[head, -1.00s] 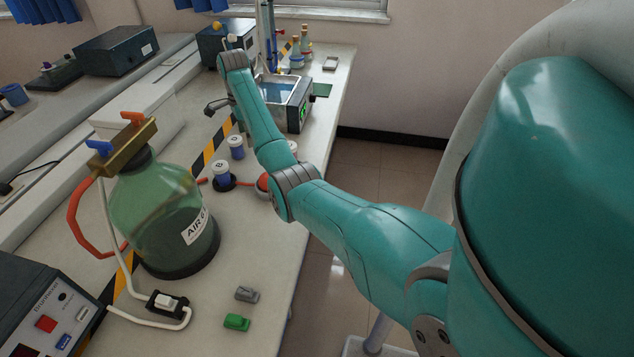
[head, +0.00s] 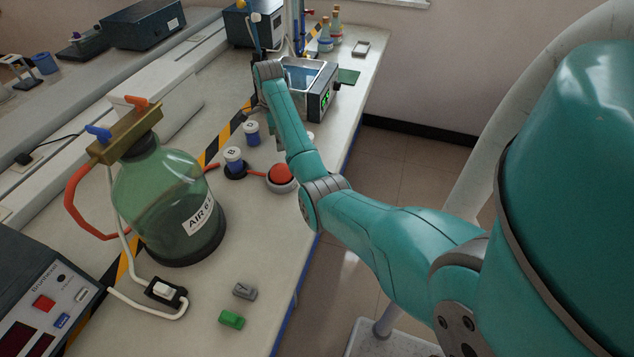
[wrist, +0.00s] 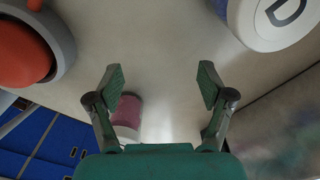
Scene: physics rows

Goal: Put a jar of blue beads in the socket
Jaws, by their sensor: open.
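A white-lidded jar of blue beads (head: 234,161), its lid lettered, appears to stand in the dark round socket (head: 236,174) on the bench. A second white-lidded blue jar (head: 251,134) stands just behind it. In the wrist view, a lid marked D (wrist: 282,18) with a little blue beside it is at the top right, beyond the right finger. A jar with pink contents (wrist: 127,112) shows low between the fingers, close to the left one. My gripper (wrist: 161,84) is open and empty. My arm hides the gripper in the head view.
A red button (head: 281,174) in a grey housing is right of the socket; it also shows in the wrist view (wrist: 22,52). A green bottle (head: 165,205), a water bath (head: 322,92) and small blocks (head: 232,320) stand on the bench. The front right bench edge is clear.

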